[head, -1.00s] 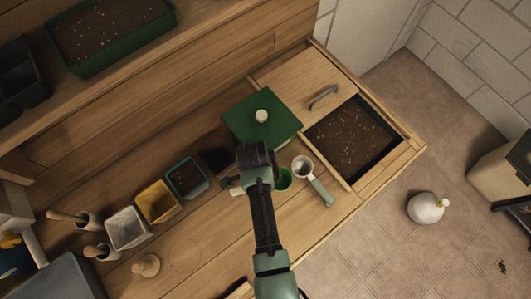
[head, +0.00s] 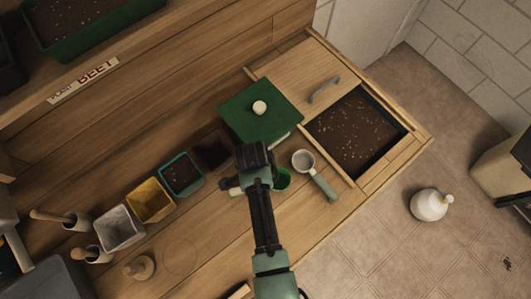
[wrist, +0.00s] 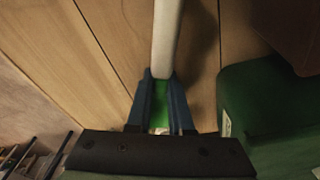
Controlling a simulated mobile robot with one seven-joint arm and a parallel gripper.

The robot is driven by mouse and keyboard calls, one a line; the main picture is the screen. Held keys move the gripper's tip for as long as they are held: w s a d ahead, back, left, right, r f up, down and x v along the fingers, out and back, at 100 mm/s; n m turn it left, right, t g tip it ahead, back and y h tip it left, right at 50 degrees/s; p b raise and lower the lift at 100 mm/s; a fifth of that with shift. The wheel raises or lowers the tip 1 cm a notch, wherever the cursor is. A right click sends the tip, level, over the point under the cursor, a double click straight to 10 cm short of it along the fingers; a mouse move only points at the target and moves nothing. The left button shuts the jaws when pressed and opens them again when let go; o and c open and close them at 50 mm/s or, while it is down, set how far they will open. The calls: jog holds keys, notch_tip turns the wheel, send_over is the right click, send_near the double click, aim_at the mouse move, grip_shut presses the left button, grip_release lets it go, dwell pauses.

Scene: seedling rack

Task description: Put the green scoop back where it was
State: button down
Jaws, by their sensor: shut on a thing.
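The green scoop (head: 282,179) shows in the head view as a small green cup beside my gripper (head: 255,168), mostly hidden by my arm. In the wrist view the blue fingers of my gripper (wrist: 160,92) are shut on its pale handle (wrist: 167,40), with bright green (wrist: 160,104) showing between them. The scoop is over the wooden bench (head: 225,235). I cannot tell whether it touches the wood.
A white scoop (head: 304,160) with a grey-green handle lies just right. A green lidded box (head: 245,100) and a soil bin (head: 355,140) are behind. Dark, teal (head: 181,175), yellow (head: 150,200) and grey pots line up leftward. The front bench is fairly clear.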

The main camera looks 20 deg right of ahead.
jog(key=shift+f+b, duration=0.4)
jog(key=shift+f, duration=0.15)
jog(key=c, duration=0.7)
grip_release()
jog(key=shift+c, duration=0.2)
jog(key=shift+r, duration=0.1)
notch_tip(320, 180, up, 13)
jog(key=a, duration=0.1)
jog(key=shift+a+b, duration=0.25)
jog(key=shift+b, duration=0.05)
